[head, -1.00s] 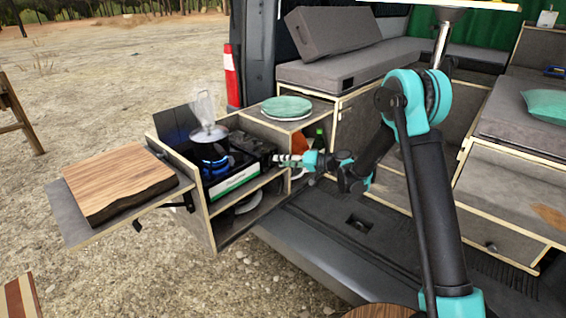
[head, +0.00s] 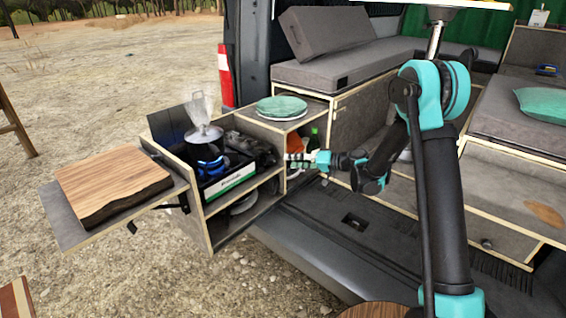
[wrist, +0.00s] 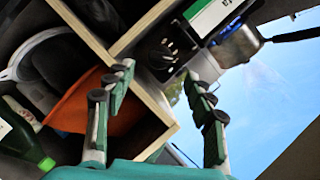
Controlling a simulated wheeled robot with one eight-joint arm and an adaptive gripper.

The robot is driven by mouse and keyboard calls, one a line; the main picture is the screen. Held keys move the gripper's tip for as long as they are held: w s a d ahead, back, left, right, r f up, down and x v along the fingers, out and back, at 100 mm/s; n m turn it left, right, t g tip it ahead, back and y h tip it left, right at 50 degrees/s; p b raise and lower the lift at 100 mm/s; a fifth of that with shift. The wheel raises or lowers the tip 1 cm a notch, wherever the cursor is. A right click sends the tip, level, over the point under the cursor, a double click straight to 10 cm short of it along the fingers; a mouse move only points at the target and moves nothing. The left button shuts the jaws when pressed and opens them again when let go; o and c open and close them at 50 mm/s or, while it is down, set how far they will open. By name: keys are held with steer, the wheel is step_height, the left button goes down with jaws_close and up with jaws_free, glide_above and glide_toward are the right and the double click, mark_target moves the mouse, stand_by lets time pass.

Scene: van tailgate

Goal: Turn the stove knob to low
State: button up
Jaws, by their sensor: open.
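The stove (head: 231,181) stands in the pull-out kitchen box, its front panel white and green. A blue flame burns under a steaming pot (head: 205,136). In the wrist view, a round black knob (wrist: 168,54) with pale marks shows between my fingers and beyond their tips; its setting is too small to read. The stove's panel (wrist: 212,16) and the pot (wrist: 238,46) also show there. My gripper (head: 288,161) is open and empty, to the right of the stove in the head view. The knob cannot be made out in the head view.
A wooden board (head: 112,185) lies on the side shelf at left. Green plates (head: 281,106) sit on the box top. An orange item (wrist: 85,112) and a green bottle (wrist: 32,147) stand in the compartment near my gripper. The van floor at right is clear.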

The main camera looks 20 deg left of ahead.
steer(key=shift+v, duration=2.6)
